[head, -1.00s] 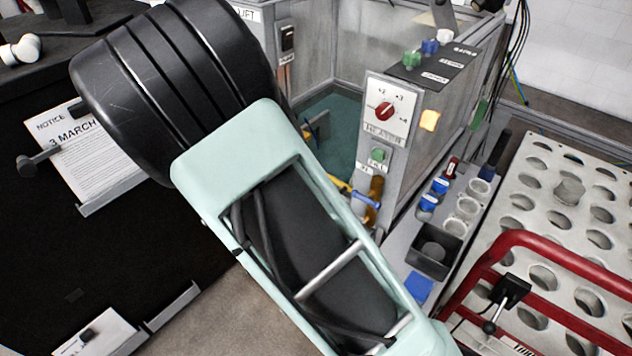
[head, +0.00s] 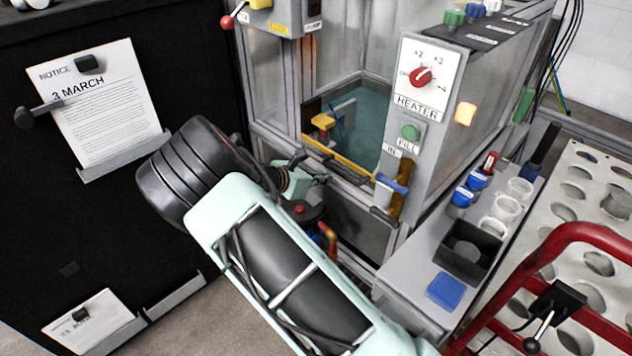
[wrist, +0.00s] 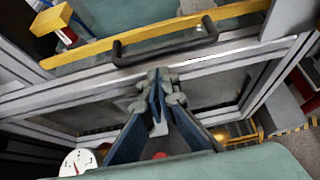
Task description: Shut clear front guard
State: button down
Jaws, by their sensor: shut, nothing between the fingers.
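The clear front guard appears to be the framed see-through panel (wrist: 215,90) low on the machine's front. It also shows in the head view (head: 358,225), partly hidden by my arm. The tank opening above the strip is uncovered. My gripper (wrist: 160,78) is shut and empty, its fingertips just below the handle in the picture. I cannot tell whether they touch the frame. In the head view my gripper (head: 318,172) is beside the yellow strip.
A heater panel (head: 424,85) with a red knob stands right of the opening. A grey shelf (head: 400,285) holds blue-capped items, white cups and a black bin (head: 470,252). A red rail (head: 530,262) is at lower right. A round gauge (wrist: 78,162) is at lower left.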

jog(key=shift+b+x, duration=0.3)
jog(key=shift+x, duration=1.6)
jog(key=shift+r, duration=0.1)
